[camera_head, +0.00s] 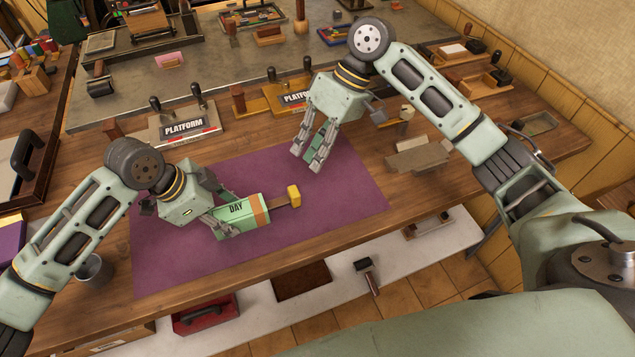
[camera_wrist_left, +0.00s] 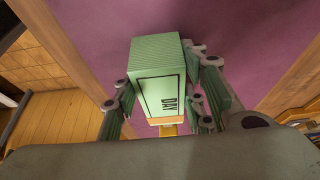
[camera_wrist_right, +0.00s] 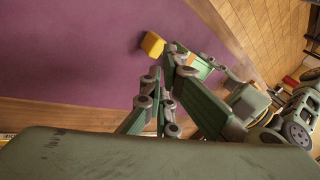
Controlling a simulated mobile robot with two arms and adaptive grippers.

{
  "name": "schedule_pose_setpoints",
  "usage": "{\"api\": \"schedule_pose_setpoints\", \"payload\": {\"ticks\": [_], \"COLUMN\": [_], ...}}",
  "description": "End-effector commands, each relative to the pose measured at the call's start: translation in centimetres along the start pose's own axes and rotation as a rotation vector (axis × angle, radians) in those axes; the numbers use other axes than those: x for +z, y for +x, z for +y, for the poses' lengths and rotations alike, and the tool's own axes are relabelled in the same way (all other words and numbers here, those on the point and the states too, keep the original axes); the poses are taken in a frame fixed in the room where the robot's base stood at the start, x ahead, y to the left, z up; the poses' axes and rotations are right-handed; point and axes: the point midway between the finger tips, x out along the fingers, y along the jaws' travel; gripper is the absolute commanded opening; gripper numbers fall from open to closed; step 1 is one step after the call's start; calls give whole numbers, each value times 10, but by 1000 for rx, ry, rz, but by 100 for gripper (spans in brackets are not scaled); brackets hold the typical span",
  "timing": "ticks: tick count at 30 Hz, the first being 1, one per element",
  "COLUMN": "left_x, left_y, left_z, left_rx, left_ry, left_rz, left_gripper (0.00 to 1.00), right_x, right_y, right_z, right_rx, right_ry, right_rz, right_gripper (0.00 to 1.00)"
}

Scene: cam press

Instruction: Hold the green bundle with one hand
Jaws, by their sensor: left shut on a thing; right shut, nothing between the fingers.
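The green bundle (camera_head: 233,219), marked DAY with an orange band, is on or just above the purple mat (camera_head: 340,190). My left gripper (camera_head: 228,222) is shut on it, with fingers on both sides. In the left wrist view the bundle (camera_wrist_left: 160,85) sits between the green finger pads. A stick with a yellow block (camera_head: 294,196) extends from the bundle's right end; how they are joined is unclear. My right gripper (camera_head: 309,160) is shut and empty above the mat's back edge, apart from the bundle. The yellow block also shows in the right wrist view (camera_wrist_right: 152,44).
Two PLATFORM-labelled stands (camera_head: 185,126) with black handles stand behind the mat. Grey blocks (camera_head: 418,157) lie to the right of the mat. A metal cup (camera_head: 92,267) is at the left. The mat's right part is clear.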

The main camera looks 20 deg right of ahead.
Motion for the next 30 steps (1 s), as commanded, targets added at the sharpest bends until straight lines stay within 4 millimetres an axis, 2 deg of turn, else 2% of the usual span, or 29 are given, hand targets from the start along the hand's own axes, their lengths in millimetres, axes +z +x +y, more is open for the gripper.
{"api": "schedule_pose_setpoints", "payload": {"ticks": [3,12,18,24,30], "left_x": [1,0,0,0,0], "left_y": [2,2,2,2,2], "left_z": [2,2,2,2,2], "left_rx": [4,5,5,6,6], "left_ry": [-1,0,0,0,0], "left_rz": [-2,-1,-1,-1,-1], "left_gripper": [16,16,16,16,16], "right_x": [11,39,59,69,70], "right_y": [-2,-14,-22,-28,-19], "right_z": [20,66,92,106,106], "right_rx": [-58,-212,-303,-355,-365], "right_ry": [341,1201,1680,1941,2002], "right_rz": [9,-19,-73,-116,-131], "right_gripper": [0,0,0,0,0]}}
